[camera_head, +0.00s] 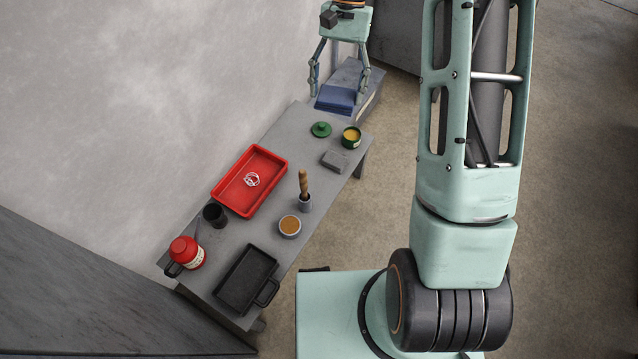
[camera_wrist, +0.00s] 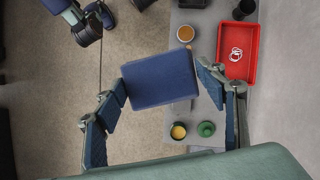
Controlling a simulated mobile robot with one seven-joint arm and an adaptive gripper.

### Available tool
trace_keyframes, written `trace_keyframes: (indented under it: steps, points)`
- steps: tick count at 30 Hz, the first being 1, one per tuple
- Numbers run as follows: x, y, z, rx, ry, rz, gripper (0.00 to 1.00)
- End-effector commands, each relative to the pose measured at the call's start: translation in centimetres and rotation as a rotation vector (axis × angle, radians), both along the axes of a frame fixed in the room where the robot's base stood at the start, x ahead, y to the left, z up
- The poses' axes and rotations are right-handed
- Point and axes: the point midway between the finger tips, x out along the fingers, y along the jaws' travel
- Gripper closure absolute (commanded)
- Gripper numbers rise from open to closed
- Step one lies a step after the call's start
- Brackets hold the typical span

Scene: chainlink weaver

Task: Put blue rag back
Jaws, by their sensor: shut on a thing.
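The blue rag (camera_head: 335,100) is a folded, flat, square cloth. It shows at the far end of the table in the head view, and large in the middle of the wrist view (camera_wrist: 160,78). My gripper (camera_head: 338,93) is shut on the rag, with one finger at each side edge. The fingers also show in the wrist view (camera_wrist: 163,88), spread wide by the rag's width. In the head view the rag appears over or against a grey box (camera_head: 372,100); whether it touches the box I cannot tell.
The grey table (camera_head: 262,235) carries a red tray (camera_head: 228,205) with white links, a green lid (camera_head: 321,129), a yellow-filled pot (camera_head: 351,137), a grey block (camera_head: 334,161), a wooden-handled tool (camera_head: 303,184), a brown-filled bowl (camera_head: 290,226), a black pan (camera_head: 246,279) and a red flask (camera_head: 187,251).

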Motion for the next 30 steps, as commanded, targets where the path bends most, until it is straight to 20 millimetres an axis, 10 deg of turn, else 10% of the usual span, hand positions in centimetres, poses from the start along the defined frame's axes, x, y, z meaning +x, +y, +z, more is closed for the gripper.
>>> trace_keyframes:
  steps: [11, 24, 30]
  points:
    - [5.8, 9.0, -18.3, -0.009, 0.006, -0.879, 0.58]
    - [5.0, 4.7, -34.9, -0.013, 0.012, -1.718, 0.58]
    - [4.0, 3.5, -37.4, -0.003, 0.009, -1.84, 0.58]
